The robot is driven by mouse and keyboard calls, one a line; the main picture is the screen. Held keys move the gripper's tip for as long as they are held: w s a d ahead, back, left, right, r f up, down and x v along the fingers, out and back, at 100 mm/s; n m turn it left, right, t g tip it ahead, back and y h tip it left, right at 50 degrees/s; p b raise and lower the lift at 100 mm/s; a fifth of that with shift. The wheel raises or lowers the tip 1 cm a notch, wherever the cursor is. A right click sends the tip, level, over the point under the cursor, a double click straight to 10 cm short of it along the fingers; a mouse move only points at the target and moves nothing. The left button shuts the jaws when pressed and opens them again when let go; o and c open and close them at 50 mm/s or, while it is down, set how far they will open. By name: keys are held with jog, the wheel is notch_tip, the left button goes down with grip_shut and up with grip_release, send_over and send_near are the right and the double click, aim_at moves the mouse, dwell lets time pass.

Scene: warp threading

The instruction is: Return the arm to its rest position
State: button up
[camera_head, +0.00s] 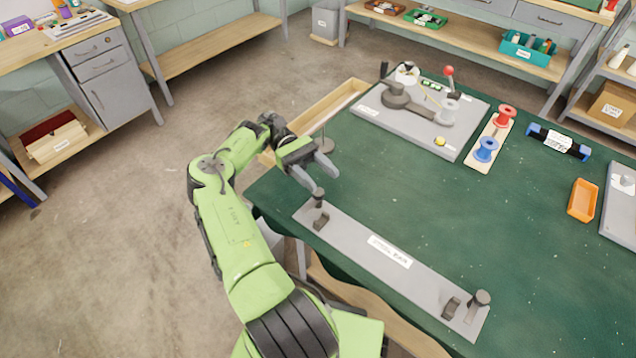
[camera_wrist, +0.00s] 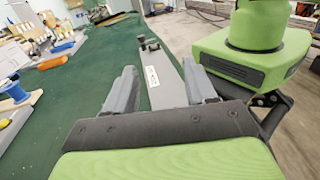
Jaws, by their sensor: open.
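My green arm reaches up from the bottom of the head view, bent at the elbow. My gripper (camera_head: 328,184) is open and empty, its two grey fingers spread above the table's near left edge, close to the far post of a long grey board (camera_head: 366,248). In the wrist view my gripper (camera_wrist: 164,86) shows its fingers apart, with the labelled grey board (camera_wrist: 166,84) seen between and beyond them. The board lies on the green table, with a post and a small block at each end.
The green table (camera_head: 540,240) also carries a grey plate with a lever device (camera_head: 425,110), a rack with red and blue spools (camera_head: 490,140), a blue-ended tool (camera_head: 558,143) and an orange tray (camera_head: 582,200). A wooden tray (camera_head: 335,105) adjoins its left edge. Open floor (camera_head: 110,250) lies left.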

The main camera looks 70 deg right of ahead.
notch_tip(320, 180, up, 4)
jog(key=shift+f+p, duration=0.25)
jog(key=shift+p, duration=0.15)
dwell(0.3)
jog(key=w+a+r+n+t+h+p, duration=0.2)
jog(key=w+a+r+t+h, duration=0.25)
jog(key=w+a+t, duration=0.35)
jog(key=w+a+r+n+t+h+p, duration=0.15)
jog(key=w+a+r+t+h, duration=0.35)
jog(key=a, duration=0.5)
jog(key=s+a+r+n+t, duration=0.1)
jog(key=a+r+t, duration=0.2)
jog(key=a, duration=0.5)
jog(key=s+a+r+n+t+p, duration=0.1)
jog(key=a+r+t, duration=0.3)
jog(key=a, duration=0.5)
jog(key=shift+s+n+h+p, duration=0.3)
jog(key=shift+s+n+h, duration=0.15)
jog(key=shift+n, duration=0.3)
